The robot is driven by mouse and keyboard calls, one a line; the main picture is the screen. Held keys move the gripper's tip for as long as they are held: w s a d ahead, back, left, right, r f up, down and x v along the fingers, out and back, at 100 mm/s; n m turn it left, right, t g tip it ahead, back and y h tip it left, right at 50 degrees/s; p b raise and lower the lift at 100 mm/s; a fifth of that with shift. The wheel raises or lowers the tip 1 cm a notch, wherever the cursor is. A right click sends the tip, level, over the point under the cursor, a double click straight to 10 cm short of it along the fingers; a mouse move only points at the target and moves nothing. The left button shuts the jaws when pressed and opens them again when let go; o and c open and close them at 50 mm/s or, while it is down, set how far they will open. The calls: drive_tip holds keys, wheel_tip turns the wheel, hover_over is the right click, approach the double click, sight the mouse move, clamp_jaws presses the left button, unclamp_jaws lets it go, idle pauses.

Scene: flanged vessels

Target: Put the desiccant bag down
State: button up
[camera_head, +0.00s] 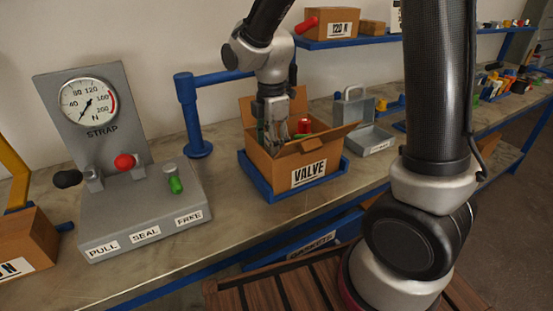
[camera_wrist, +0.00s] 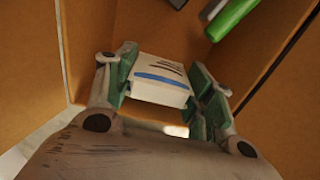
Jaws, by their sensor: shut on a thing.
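The desiccant bag (camera_wrist: 160,77) is a small white packet with a blue stripe and dark print lines. In the wrist view it sits between the two green-padded fingers of my gripper (camera_wrist: 163,92), which is shut on it. Brown cardboard walls surround it there. In the head view my gripper (camera_head: 274,135) reaches down into the open cardboard box (camera_head: 280,172) labelled VALVE, and the bag is hidden. I cannot tell whether the bag touches the box floor.
A red-topped item (camera_head: 304,126) stands in the box, and a green cylinder (camera_wrist: 232,18) lies near the bag. The box sits in a blue tray (camera_head: 259,184). A strap gauge stand (camera_head: 140,180) is at left, a grey open case (camera_head: 367,132) at right. Bare bench lies between stand and tray.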

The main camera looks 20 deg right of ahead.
drive_tip(key=shift+f, duration=2.45)
drive_tip(key=shift+f, duration=0.15)
drive_tip(key=o, duration=1)
drive_tip(key=shift+o, duration=0.2)
